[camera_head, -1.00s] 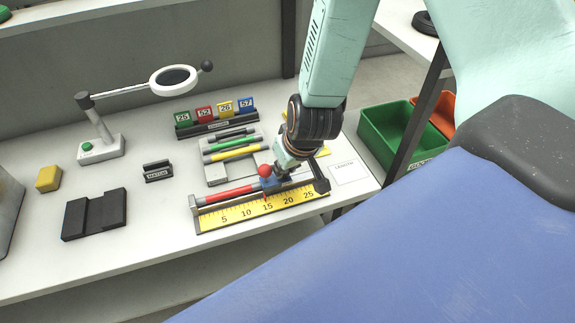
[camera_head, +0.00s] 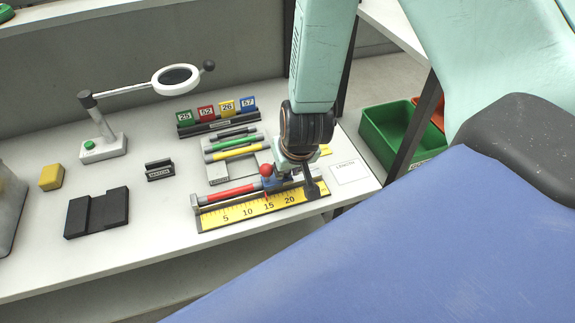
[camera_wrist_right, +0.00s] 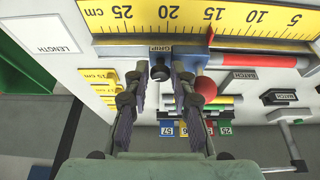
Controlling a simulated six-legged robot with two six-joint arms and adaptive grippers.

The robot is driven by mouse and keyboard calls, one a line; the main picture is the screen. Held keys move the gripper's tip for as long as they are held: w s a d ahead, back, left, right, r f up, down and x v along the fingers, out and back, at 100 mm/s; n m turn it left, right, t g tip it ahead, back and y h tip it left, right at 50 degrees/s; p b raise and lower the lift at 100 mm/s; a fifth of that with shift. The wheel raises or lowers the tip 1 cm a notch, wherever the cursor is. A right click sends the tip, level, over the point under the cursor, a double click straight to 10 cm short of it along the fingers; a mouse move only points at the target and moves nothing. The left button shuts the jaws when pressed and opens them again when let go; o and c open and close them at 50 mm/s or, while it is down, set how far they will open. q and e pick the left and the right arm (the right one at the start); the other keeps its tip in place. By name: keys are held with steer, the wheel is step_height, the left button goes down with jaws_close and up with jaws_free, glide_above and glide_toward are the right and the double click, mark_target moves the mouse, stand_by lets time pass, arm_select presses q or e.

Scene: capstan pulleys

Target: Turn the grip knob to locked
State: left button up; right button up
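The grip knob (camera_wrist_right: 160,73) is a small dark round knob beside the word GRIP on the blue slider (camera_wrist_right: 190,58). The slider sits on the yellow ruler fixture and also shows in the head view (camera_head: 270,183). A red ball (camera_head: 266,169) sits on the slider; it also shows in the wrist view (camera_wrist_right: 205,88). My right gripper (camera_wrist_right: 160,84) is open, with a fingertip on either side of the knob and visible gaps between. In the head view, my right gripper (camera_head: 283,172) hides the knob. My left gripper is in neither view.
A red rod (camera_head: 230,194) lies along the yellow ruler (camera_head: 250,209). Behind are a tray of coloured rods (camera_head: 217,173) and numbered tags (camera_head: 206,113). A magnifier (camera_head: 176,79), a black block (camera_head: 97,212) and a yellow block (camera_head: 51,177) stand left. Green bin (camera_head: 385,130) at right.

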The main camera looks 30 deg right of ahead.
steer(key=o, duration=0.4)
steer(key=shift+w+r, duration=0.1)
steer(key=shift+w, duration=0.05)
steer(key=shift+r, duration=0.1)
steer(key=shift+r, duration=0.15)
steer(key=shift+v, duration=3.75)
steer(key=shift+s, duration=0.2)
steer(key=shift+c, duration=0.2)
